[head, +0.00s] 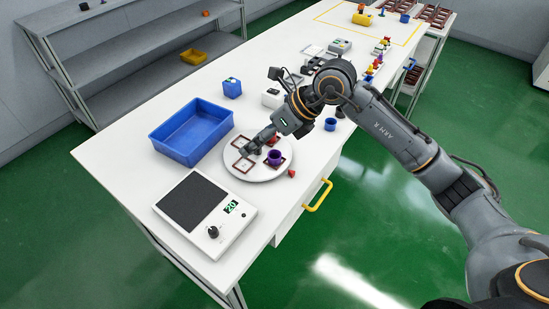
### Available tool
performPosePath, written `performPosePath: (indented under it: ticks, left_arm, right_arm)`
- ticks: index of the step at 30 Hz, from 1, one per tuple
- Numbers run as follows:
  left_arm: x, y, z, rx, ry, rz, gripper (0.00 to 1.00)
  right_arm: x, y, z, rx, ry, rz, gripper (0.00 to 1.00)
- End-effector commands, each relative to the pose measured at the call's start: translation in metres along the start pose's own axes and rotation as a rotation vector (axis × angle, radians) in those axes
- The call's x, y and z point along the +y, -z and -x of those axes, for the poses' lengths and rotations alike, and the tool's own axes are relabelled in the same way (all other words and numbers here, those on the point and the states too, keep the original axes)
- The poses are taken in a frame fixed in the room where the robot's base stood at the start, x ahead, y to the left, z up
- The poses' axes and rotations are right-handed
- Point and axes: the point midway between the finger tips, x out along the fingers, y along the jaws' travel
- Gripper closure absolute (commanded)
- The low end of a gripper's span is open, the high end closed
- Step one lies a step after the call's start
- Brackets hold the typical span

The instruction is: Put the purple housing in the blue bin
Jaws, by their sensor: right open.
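The purple housing (276,159) is a small round cup shape. It sits on the right part of a round white plate (262,177), in or over one of the dark red frames there. The open-topped blue bin (170,151) stands on the white table to the left of the plate and looks empty. My right gripper (245,150) is open and low over the left part of the plate, left of the housing and apart from it. Its fingertips are small and partly hidden by its own body. My left gripper is not in view.
A scale (197,213) with a dark pad stands at the near left. A small blue box (232,88) stands behind the bin. A small red piece (291,173) lies right of the plate. Several coloured parts line the far right side. A yellow handle (318,196) juts from the table's front.

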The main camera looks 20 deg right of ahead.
Motion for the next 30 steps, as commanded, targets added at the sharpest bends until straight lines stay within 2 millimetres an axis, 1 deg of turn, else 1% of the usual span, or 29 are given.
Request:
performPosePath:
  ticks: [1,3,6,9,11,14,18,21,24,27,30]
  left_arm:
    - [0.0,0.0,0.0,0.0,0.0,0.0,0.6]
    - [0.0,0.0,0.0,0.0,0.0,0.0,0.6]
    - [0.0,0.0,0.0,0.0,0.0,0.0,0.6]
    - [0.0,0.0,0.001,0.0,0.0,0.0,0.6]
    - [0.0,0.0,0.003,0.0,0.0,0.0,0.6]
    - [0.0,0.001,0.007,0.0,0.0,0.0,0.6]
    - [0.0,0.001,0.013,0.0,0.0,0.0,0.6]
    - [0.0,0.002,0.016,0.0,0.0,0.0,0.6]
    - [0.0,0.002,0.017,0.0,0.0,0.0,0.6]
    - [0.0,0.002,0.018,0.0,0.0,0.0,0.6]
    - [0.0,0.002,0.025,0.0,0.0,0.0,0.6]
  right_arm:
    - [-0.022,0.006,0.011,0.063,0.084,0.009,0.37]
    - [-0.047,0.017,0.024,0.143,0.179,0.009,0.37]
    - [-0.068,0.026,0.039,0.215,0.266,0.003,0.37]
    - [-0.077,0.031,0.043,0.248,0.302,-0.004,0.37]
    - [-0.08,0.033,0.038,0.254,0.306,-0.005,0.37]
    - [-0.085,0.038,0.021,0.256,0.304,-0.006,0.37]
    - [-0.093,0.045,-0.005,0.255,0.301,-0.006,0.37]
    - [-0.098,0.048,-0.02,0.253,0.302,-0.006,0.37]
    - [-0.101,0.05,-0.03,0.251,0.303,-0.004,0.37]
    - [-0.103,0.051,-0.034,0.25,0.304,-0.004,0.37]
    - [-0.106,0.053,-0.042,0.252,0.301,-0.005,0.37]
